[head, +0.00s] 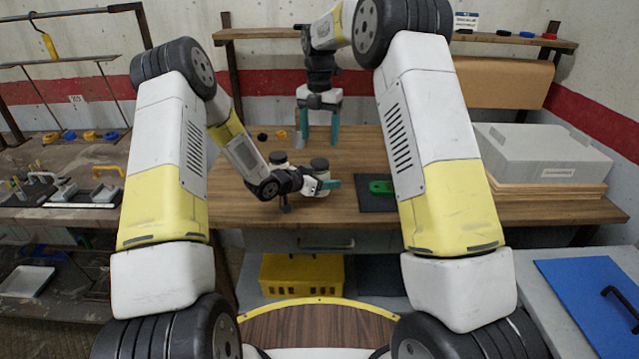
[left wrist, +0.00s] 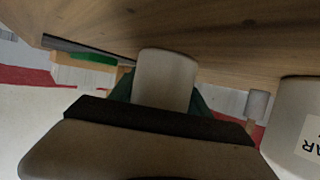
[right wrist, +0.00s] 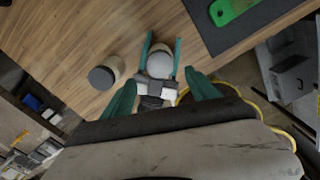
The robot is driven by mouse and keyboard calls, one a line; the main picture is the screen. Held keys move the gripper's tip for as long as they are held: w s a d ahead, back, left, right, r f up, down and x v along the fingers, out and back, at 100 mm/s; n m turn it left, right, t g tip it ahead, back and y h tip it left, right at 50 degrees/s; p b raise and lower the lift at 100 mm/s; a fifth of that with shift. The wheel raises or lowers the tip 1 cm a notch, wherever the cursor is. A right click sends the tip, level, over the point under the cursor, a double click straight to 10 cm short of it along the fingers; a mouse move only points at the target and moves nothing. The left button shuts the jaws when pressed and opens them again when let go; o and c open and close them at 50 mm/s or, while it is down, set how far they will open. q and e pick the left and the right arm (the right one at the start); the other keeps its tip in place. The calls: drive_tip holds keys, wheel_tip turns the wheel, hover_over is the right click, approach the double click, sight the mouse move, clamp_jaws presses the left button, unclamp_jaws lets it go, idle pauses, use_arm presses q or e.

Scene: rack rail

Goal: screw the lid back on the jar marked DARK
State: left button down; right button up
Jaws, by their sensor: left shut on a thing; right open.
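My left gripper (head: 327,185) is shut around the side of a pale jar (head: 321,174) at the table's front. I cannot read which is DARK. My right gripper (head: 320,138) is open and empty, pointing down above and behind the held jar.
A black disc (head: 262,136) and an orange disc (head: 281,134) lie at the back left of the table. A green object (head: 381,187) lies on a dark mat (head: 376,204) to the right. A grey box (head: 540,150) stands farther right. The table behind the jars is mostly clear.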

sight(320, 162)
drive_tip(key=shift+f, duration=4)
drive_tip(key=c, duration=1.5)
drive_tip(key=m, duration=1.3)
drive_tip(key=o, duration=1.6)
drive_tip(key=shift+r, duration=0.1)
